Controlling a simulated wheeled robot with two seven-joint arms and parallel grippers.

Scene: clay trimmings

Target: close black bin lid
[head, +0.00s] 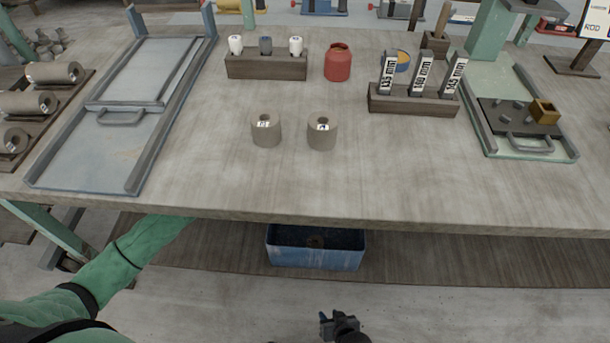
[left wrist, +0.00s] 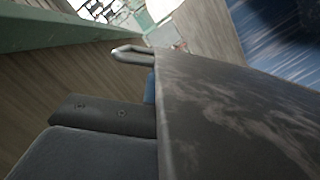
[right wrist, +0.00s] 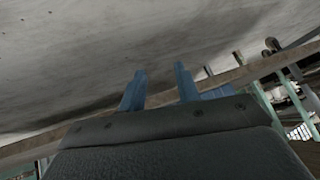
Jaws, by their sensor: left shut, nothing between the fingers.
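A dark grey-black panel (left wrist: 235,115), which looks like the black bin lid, fills the right of the left wrist view at a tilt. A small metal loop (left wrist: 132,54) sticks out at its upper left corner. My left gripper (left wrist: 150,88) is shut and close beside the panel, which hides most of its fingers; I cannot tell if they touch. In the head view my left arm reaches under the table and the table hides that gripper and the lid. My right gripper (head: 338,324) is low in front of the table; its fingers (right wrist: 160,88) are apart and empty.
A blue bin (head: 315,257) with a dark inside stands under the table's front edge. The table (head: 400,190) above carries two clay rolls (head: 266,130), wooden racks, a red jar (head: 338,62) and trays. Floor in front is clear.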

